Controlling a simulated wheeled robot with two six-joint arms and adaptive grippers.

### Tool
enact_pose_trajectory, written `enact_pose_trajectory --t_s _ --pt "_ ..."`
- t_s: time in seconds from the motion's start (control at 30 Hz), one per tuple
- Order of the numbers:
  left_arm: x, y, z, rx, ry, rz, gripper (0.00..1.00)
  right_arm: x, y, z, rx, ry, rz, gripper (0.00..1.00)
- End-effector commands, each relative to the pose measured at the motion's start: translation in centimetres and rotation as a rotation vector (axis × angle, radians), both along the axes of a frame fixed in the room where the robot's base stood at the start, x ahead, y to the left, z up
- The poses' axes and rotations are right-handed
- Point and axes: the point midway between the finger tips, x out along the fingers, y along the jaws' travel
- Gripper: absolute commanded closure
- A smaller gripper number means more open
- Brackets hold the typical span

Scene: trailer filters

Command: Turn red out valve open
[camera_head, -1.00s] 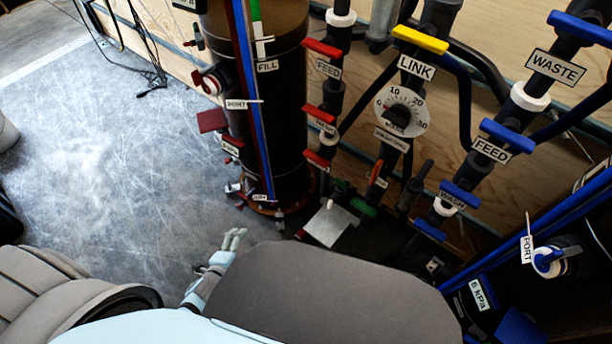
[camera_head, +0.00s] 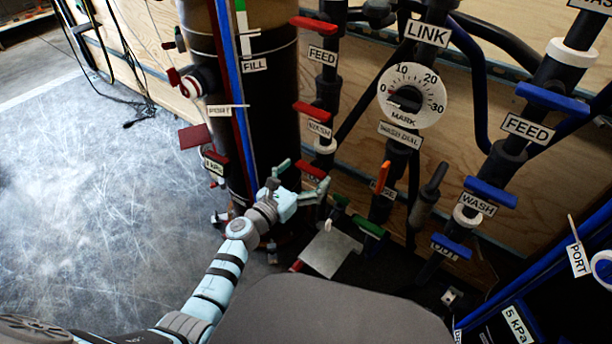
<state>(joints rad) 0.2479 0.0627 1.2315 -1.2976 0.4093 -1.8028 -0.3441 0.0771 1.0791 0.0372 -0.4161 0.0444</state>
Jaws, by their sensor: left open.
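The lowest red valve handle (camera_head: 310,169) on the red-handled pipe sits below the handles labelled FEED (camera_head: 318,23) and WASH (camera_head: 313,112). Its own label is hidden, so I cannot read OUT on it. My left gripper (camera_head: 302,178) is open at this lowest handle, with one fingertip to its left and the other below it on the right. I cannot tell whether the fingers touch it. My right gripper is not in view.
A dark tank (camera_head: 265,110) with coloured strips stands just left of the pipe. A white dial (camera_head: 412,95), an orange lever (camera_head: 383,178) and green handles (camera_head: 368,226) are to the right. Blue-handled valves (camera_head: 490,192) are further right. The grey floor (camera_head: 90,200) at left is clear.

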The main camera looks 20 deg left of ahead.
Motion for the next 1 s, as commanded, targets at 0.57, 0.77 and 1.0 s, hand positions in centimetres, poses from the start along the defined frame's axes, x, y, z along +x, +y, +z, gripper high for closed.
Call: enact_pose_trajectory --t_s 0.57,0.77,1.0 --pt "0.5 -0.2 0.03 -0.001 0.0 0.0 0.47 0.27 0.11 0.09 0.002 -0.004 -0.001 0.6" --pt "0.49 -0.18 0.03 -0.004 0.001 0.001 0.55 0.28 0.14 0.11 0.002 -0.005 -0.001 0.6" --pt "0.49 -0.17 0.03 -0.052 0.022 0.001 0.55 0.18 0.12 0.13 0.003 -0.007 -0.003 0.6"
